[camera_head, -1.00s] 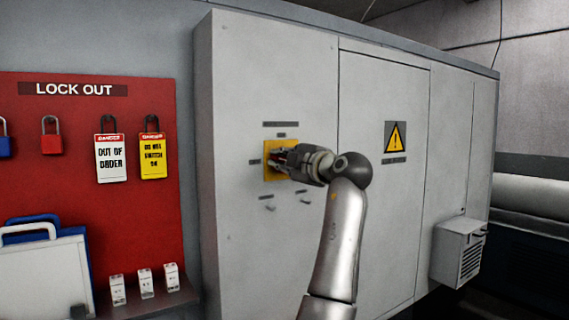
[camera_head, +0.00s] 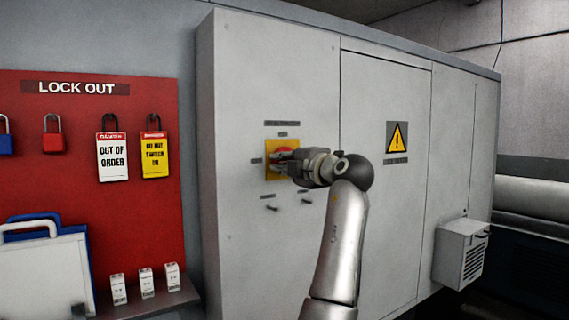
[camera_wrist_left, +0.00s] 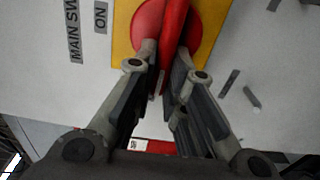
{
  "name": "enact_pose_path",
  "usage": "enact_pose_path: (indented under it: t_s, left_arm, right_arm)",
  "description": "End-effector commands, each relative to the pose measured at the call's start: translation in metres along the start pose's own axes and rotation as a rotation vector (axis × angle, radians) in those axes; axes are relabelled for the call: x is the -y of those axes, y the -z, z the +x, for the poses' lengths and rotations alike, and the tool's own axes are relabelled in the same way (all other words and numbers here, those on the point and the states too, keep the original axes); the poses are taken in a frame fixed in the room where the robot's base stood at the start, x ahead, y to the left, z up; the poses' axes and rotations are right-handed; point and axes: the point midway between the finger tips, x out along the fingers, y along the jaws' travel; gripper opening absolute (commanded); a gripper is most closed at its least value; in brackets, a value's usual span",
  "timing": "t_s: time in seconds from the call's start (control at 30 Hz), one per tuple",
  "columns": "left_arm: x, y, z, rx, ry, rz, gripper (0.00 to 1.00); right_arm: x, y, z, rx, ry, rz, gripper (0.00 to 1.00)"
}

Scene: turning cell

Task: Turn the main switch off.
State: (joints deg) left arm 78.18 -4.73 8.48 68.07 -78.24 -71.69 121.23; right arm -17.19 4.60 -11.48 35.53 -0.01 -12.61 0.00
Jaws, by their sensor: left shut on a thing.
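The main switch is a red round knob with a bar handle on a yellow plate (camera_head: 270,146), on the grey cabinet's left panel. My left gripper (camera_head: 284,163) is in front of it. In the left wrist view my left gripper (camera_wrist_left: 163,62) is shut on the red handle (camera_wrist_left: 173,22), one finger on each side. In that view the handle runs nearly up and down, and the ON label (camera_wrist_left: 100,17) lies left of the plate. In the head view the fingers hide part of the knob. My right gripper is not in view.
Two small pegs (camera_head: 272,208) stick out below the switch. A red lockout board (camera_head: 60,190) with padlocks and tags hangs at left, above a small shelf (camera_head: 165,297). A grey box (camera_head: 462,253) juts from the cabinet at right.

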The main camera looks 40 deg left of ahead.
Motion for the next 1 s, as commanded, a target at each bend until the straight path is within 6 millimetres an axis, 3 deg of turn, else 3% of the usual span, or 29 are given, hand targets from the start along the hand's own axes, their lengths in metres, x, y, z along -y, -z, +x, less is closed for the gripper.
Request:
enact_pose_path:
  t_s: [0.07, 0.1, 0.27, 0.67, 1.0]
  left_arm:
    - [0.002, 0.000, 0.000, -0.001, 0.005, -0.003, 0.00]
    - [0.002, 0.000, 0.000, -0.001, 0.005, -0.002, 0.15]
    - [0.002, 0.000, 0.000, -0.001, 0.004, -0.001, 0.34]
    - [0.001, -0.001, -0.007, 0.001, 0.001, 0.000, 0.34]
    - [0.001, -0.001, -0.074, 0.004, 0.002, 0.000, 0.34]
  right_arm:
    - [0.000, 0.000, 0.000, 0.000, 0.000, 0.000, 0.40]
    - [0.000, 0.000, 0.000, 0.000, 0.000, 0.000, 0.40]
    - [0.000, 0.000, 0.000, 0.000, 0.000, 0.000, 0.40]
    - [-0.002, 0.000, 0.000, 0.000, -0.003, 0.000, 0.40]
    - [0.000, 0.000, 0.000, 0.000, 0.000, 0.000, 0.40]
